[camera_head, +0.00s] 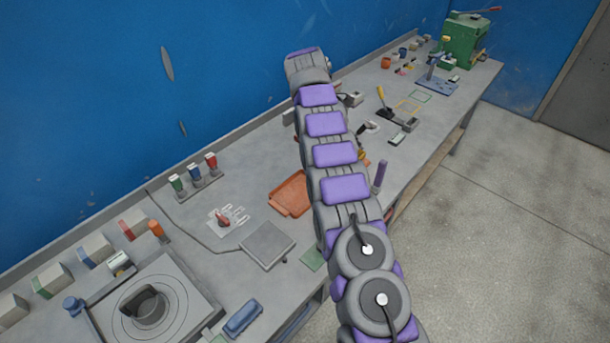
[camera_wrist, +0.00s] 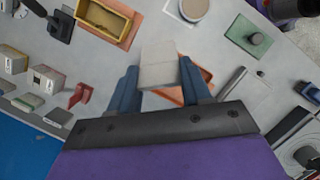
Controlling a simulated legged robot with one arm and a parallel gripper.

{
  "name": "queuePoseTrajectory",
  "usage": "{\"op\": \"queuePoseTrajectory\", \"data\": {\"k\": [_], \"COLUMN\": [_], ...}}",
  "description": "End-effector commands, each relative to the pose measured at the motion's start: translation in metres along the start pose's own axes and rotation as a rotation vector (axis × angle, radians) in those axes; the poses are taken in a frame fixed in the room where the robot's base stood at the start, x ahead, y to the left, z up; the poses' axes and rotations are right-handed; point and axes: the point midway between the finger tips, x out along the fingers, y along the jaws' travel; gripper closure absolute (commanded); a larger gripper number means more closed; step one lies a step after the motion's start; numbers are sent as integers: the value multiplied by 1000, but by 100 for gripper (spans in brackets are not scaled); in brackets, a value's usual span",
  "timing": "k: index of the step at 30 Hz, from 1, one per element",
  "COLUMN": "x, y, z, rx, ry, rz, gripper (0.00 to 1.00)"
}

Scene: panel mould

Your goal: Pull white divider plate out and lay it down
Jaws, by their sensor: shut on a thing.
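In the wrist view, the white divider plate (camera_wrist: 158,50) sits between the two blue fingers of my gripper (camera_wrist: 158,68), which is shut on it. The plate appears held above the bench, with part of an orange tray (camera_wrist: 204,76) showing behind and below it. A yellow rectangular mould frame (camera_wrist: 104,20) on an orange-brown base lies at the upper left, apart from the plate in the picture. In the head view, my arm hides the gripper and plate. An orange tray (camera_head: 291,194) lies just left of my arm there.
In the wrist view, a round tan-topped pot (camera_wrist: 194,8) and a green block with a knob (camera_wrist: 249,38) stand at the upper right. Pale boxes (camera_wrist: 46,80) and a red piece (camera_wrist: 80,97) are at left. The grey bench (camera_head: 250,205) runs along a blue wall.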

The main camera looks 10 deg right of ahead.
Motion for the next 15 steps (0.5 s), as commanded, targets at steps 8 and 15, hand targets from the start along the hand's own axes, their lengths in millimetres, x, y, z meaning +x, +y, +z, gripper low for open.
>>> {"op": "queuePoseTrajectory", "data": {"k": [8, 15], "x": [-2, -2], "y": [9, 14], "z": [-2, -2], "rx": [-90, -145], "ry": [-19, -34], "rz": [32, 50], "gripper": [95, 95]}}
